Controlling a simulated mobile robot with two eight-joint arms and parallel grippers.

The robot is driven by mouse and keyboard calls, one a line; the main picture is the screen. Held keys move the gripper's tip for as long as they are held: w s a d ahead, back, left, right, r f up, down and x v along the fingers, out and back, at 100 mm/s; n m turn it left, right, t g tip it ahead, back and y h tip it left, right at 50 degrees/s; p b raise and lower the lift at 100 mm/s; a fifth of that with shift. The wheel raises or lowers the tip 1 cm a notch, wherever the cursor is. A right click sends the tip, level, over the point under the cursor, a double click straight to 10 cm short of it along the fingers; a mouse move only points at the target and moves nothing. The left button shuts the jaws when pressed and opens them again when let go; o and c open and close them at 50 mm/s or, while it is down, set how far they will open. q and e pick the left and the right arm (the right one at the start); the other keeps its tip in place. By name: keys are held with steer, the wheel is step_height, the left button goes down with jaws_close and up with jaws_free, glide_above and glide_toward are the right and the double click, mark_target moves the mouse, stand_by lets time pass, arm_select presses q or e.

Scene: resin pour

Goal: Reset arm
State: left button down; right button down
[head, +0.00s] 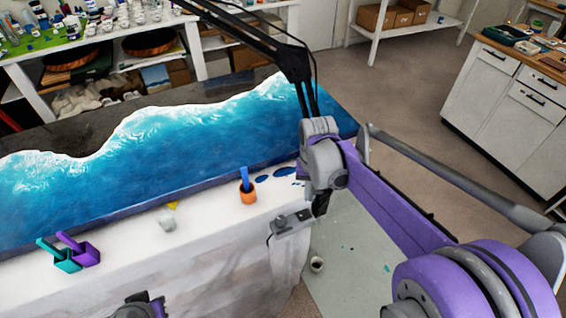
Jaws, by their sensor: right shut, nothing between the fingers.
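My right arm comes in from the right, and its gripper (278,231) hangs beside the right end of the white covered table (120,252). It is shut and empty, apart from the cups. An orange cup (248,196) with a blue stick stands on the table, left of and beyond this gripper. A purple cup (88,255) and a teal cup (67,262), each with a stick, stand at the left. Part of my left arm (140,306) shows at the bottom edge; its fingers cannot be made out.
A blue and white wave panel (150,150) lies behind the cups. A small whitish item (167,220) and blue spots (277,174) are on the table. A cabinet (515,105) stands at the right.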

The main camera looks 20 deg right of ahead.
steer(key=s+a+n+t, duration=0.2)
steer(key=s+a, duration=0.1)
steer(key=s, duration=0.4)
steer(key=s+a+f+n+t, duration=0.1)
steer(key=s+a+n+t, duration=0.2)
steer(key=s, duration=0.4)
steer(key=shift+a+t, duration=0.3)
steer(key=shift+a, duration=0.05)
steer(key=shift+s, duration=0.1)
